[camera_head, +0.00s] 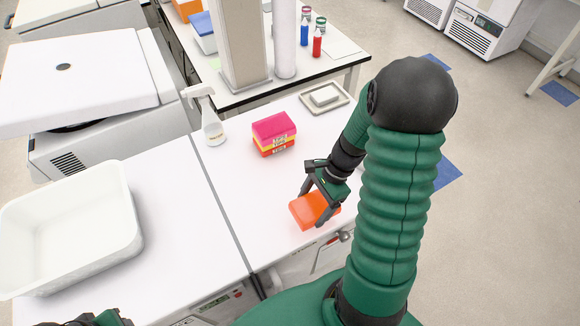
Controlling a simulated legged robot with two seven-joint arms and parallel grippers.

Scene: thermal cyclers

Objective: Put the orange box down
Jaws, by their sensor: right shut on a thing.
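The orange box (303,212) is at the front right part of the white bench, near its front edge. My right gripper (312,205) is shut on it, with the fingers over its sides. The gripper covers part of the box. I cannot tell whether the box touches the bench top or is just above it. Part of my left arm (100,319) shows at the bottom left edge; its gripper fingers cannot be made out.
A stack of pink, yellow and red boxes (273,131) stands behind the orange box. A spray bottle (208,118), a small tray (308,103) and a large white tub (122,225) are also on the benches. The bench top (235,190) left of the orange box is clear.

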